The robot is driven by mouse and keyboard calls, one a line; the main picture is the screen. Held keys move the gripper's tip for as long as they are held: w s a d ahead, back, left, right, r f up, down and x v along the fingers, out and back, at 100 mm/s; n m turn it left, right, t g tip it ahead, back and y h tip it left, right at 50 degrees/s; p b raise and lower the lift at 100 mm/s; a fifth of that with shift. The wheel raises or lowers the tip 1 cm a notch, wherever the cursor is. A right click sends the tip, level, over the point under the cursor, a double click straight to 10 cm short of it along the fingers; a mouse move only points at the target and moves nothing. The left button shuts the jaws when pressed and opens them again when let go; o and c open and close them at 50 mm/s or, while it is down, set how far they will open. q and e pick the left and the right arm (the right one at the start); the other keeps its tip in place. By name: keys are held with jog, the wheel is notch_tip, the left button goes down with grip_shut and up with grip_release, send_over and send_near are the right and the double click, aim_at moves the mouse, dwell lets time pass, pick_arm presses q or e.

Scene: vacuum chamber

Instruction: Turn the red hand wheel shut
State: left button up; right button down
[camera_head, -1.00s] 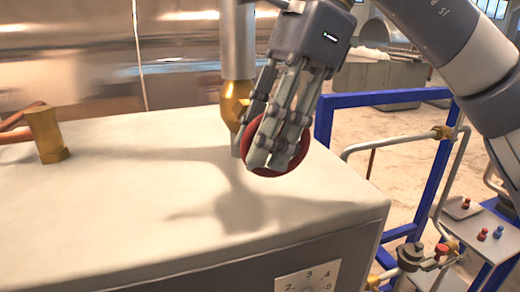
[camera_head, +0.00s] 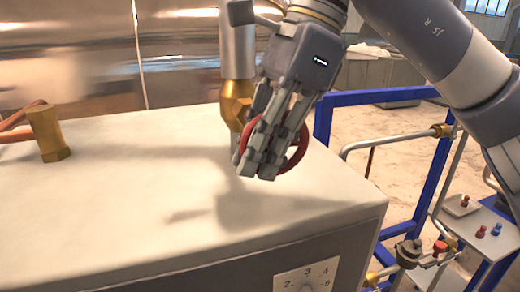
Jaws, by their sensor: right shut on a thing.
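The red hand wheel (camera_head: 301,150) sits at the brass valve fitting (camera_head: 236,101) on a grey vertical pipe, above the pale cabinet top. My right gripper (camera_head: 262,165) comes down from above and is shut on the wheel. Its fingers cover the wheel's middle and left part, so the hub is hidden. The wheel's right rim shows as a red arc beside the fingers. My left gripper is not in view.
The cabinet top (camera_head: 120,215) is mostly clear. A brass fitting (camera_head: 47,133) with copper pipe stands at left. A blue frame (camera_head: 322,120) with pipes and valves stands at right.

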jog(key=shift+y+b, duration=0.5)
jog(key=shift+b, duration=0.05)
jog(key=y+b, duration=0.1)
jog(key=g+y+b, duration=0.1)
jog(key=y+b, duration=0.1)
jog(key=shift+r, duration=0.25)
jog(key=y+b, duration=0.1)
jog(key=g+y+b, duration=0.1)
jog(key=shift+r+b, duration=0.3)
jog(key=shift+r, duration=0.15)
jog(key=shift+r+y, duration=0.1)
jog(key=shift+y, duration=0.2)
jog(key=c, duration=1.6)
grip_release()
jog(key=shift+c, duration=0.2)
